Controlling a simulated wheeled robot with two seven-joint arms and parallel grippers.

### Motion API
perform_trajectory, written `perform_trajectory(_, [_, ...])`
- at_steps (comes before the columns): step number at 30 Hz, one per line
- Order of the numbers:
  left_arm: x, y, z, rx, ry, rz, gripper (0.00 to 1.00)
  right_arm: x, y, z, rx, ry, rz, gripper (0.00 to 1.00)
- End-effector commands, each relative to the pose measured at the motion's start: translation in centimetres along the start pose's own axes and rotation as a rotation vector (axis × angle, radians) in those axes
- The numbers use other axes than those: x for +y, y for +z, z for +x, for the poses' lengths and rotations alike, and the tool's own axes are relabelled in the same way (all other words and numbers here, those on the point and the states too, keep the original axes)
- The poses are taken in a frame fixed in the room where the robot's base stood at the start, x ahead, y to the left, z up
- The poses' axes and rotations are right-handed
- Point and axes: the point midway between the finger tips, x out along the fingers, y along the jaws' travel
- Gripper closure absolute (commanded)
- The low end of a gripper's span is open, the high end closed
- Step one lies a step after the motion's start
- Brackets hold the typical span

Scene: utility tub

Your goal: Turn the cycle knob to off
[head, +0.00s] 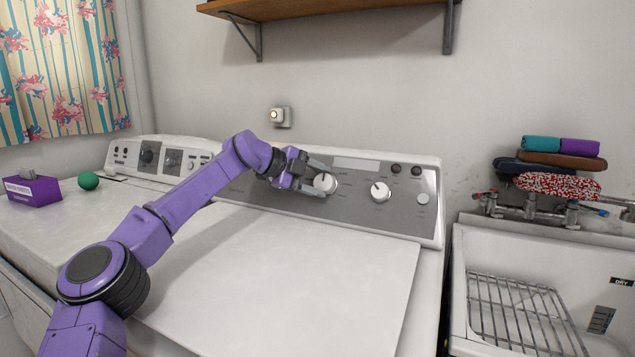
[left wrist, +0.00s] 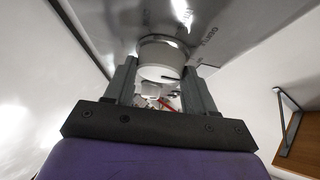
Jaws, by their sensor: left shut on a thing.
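The washer's control panel (head: 355,198) is grey metal with round white knobs. My left gripper (head: 322,181) reaches it from the left and is shut on a large white knob (head: 326,183) near the panel's middle. A second white knob (head: 380,192) with a dark pointer sits to the right, untouched. My right gripper is not in view.
The washer's flat white lid (head: 300,270) is clear. A second machine's panel (head: 160,158) stands left, with a green ball (head: 88,181) and purple box (head: 33,190) nearby. A utility tub (head: 545,250) with a wire rack stands right. A wooden shelf (head: 330,8) hangs above.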

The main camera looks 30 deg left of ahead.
Motion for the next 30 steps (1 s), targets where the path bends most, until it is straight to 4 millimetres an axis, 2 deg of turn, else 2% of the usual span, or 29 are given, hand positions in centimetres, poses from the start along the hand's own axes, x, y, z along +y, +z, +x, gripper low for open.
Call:
perform_trajectory(1, [0.0, 0.1, -0.1, -0.002, -0.001, -0.001, 0.75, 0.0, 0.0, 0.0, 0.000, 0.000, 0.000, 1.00])
perform_trajectory(2, [0.0, 0.1, -0.1, -0.002, -0.001, -0.001, 0.42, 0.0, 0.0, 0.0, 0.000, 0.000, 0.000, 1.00])
perform_trajectory(4, [0.0, 0.1, 0.0, -0.002, -0.001, -0.001, 0.20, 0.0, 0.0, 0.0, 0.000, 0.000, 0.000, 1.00])
perform_trajectory(14, [0.0, 0.1, -0.4, -0.001, -0.001, 0.000, 0.20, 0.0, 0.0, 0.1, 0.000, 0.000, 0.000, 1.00])
perform_trajectory(17, [0.0, 0.1, -1.9, -0.001, -0.003, 0.000, 0.20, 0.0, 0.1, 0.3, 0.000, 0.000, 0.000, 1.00])
perform_trajectory(25, [0.0, 0.1, -8.2, -0.001, -0.004, 0.000, 0.20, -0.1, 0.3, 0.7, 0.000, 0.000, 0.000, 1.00])
perform_trajectory(30, [0.0, 0.1, -10.3, -0.001, -0.001, -0.002, 0.20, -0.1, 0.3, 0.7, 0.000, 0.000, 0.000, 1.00])
